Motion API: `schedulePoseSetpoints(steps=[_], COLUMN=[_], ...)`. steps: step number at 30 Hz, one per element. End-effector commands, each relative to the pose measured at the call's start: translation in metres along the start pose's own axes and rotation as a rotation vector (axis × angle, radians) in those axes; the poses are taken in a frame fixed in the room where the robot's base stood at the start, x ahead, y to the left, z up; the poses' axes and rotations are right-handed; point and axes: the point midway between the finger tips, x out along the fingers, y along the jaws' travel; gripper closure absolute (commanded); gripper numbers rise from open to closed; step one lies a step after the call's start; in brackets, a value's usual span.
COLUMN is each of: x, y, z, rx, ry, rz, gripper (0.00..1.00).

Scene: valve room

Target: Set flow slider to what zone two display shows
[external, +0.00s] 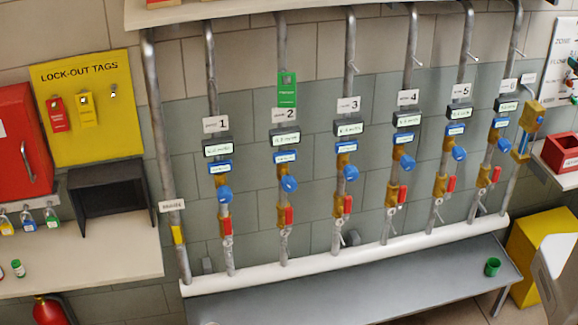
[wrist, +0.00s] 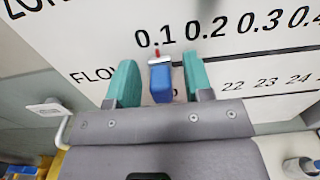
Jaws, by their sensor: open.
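The flow slider's blue knob (wrist: 161,84) is in the wrist view, on a white panel with a printed scale. Its small red pointer (wrist: 157,53) is close below the 0.1 mark. My gripper (wrist: 160,62) is open, with one teal finger on each side of the knob; I cannot tell whether they touch it. The zone two display (external: 285,139) is on the second numbered pipe in the external view, under the "2" label (external: 285,115); its figures are too small to read surely. The white flow panel (external: 562,40) is at the far right there.
Several pipes carry blue knobs, brass valves and red levers. A green tag (external: 287,89) hangs above zone two. A red bin (external: 563,152) and a yellow box (external: 540,245) are at the right. A green cup (external: 492,267) stands on the grey bench (external: 420,285).

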Motion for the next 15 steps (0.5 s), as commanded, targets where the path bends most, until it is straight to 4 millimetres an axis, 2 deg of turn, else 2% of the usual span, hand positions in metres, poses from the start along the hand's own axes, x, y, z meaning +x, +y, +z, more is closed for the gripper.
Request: schedulePoseSetpoints(steps=[6, 15], x=[0.0016, 0.0013], y=[0.0005, 0.0005], z=[0.0, 0.0], rx=[0.0, -0.001], ry=[0.0, 0.0], rz=[0.0, 0.001], gripper=[0.53, 0.81])
